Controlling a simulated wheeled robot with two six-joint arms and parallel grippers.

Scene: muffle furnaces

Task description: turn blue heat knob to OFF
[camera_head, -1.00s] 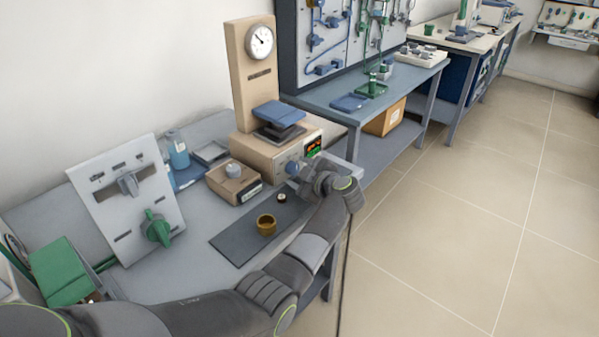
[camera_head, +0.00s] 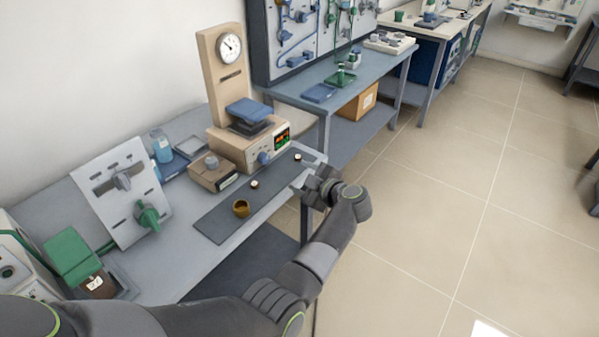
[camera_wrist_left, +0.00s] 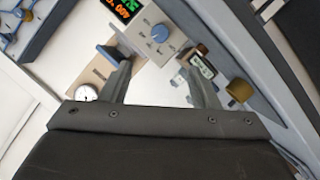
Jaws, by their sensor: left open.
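The blue heat knob (camera_head: 264,158) is on the front panel of a beige furnace unit (camera_head: 231,149), left of its lit display (camera_head: 282,136). In the left wrist view the blue knob (camera_wrist_left: 160,32) shows with printed marks around it on a pale panel, beyond the fingers. Its exact setting is too small to read. My left gripper (camera_head: 308,186) is open and empty, in front and to the right of the knob, apart from it. In the wrist view its two fingers (camera_wrist_left: 158,66) stand wide apart. My right gripper is not in view.
A dark mat (camera_head: 219,222) with a brown crucible (camera_head: 241,208) lies in front of the unit. A small beige box (camera_head: 212,173) stands left of the knob. A panel with a green knob (camera_head: 148,216) stands further left. Open floor lies to the right.

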